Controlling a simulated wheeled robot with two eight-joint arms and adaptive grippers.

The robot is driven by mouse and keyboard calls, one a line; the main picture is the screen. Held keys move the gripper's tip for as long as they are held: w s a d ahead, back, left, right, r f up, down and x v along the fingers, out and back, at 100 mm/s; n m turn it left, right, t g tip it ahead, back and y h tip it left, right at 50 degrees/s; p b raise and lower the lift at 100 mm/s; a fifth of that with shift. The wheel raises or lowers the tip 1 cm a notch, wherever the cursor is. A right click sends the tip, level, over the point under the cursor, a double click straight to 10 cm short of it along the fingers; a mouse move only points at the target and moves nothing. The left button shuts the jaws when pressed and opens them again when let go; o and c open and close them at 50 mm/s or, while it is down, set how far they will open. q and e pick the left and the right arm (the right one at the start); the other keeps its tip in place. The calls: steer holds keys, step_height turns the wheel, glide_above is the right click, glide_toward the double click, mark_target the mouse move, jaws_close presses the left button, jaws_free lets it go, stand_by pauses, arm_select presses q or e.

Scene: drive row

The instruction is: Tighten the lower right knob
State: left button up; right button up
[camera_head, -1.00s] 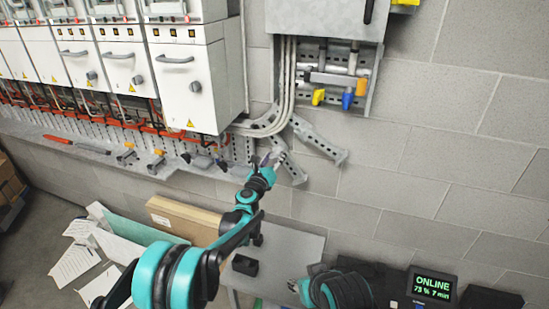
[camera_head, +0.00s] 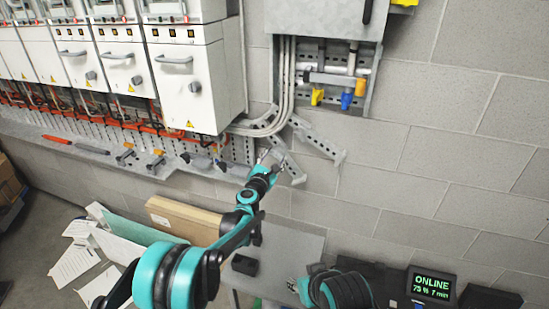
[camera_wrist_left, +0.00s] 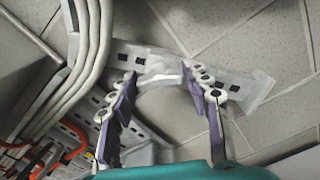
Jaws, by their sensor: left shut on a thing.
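My left gripper (camera_head: 268,158) reaches to a perforated metal bracket (camera_head: 330,147) on the wall below the pipes. In the left wrist view the two purple-backed fingers (camera_wrist_left: 159,77) close from both sides on a small pale piece (camera_wrist_left: 158,83) in front of the bracket (camera_wrist_left: 243,88). This piece sits where the knob is, but the fingers cover most of it and its shape is unclear. My right gripper (camera_head: 296,285) shows only in small part at the bottom, and its jaws cannot be made out.
Curved grey conduits (camera_head: 268,126) run close beside my left gripper. White drive cabinets (camera_head: 190,80) with rotary knobs stand at the left above a grey ledge (camera_head: 130,163) with loose tools. Pipes with yellow and blue handles (camera_head: 347,100) hang upper right. The wall at right is clear.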

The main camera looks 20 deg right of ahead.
arm_select(q)
steer(key=shift+d+m, duration=0.1)
steer(key=shift+m, duration=2.1)
steer(key=o, duration=1.2)
steer(key=shift+c, duration=0.2)
steer(key=shift+s, duration=0.15)
steer(key=v, duration=1.2)
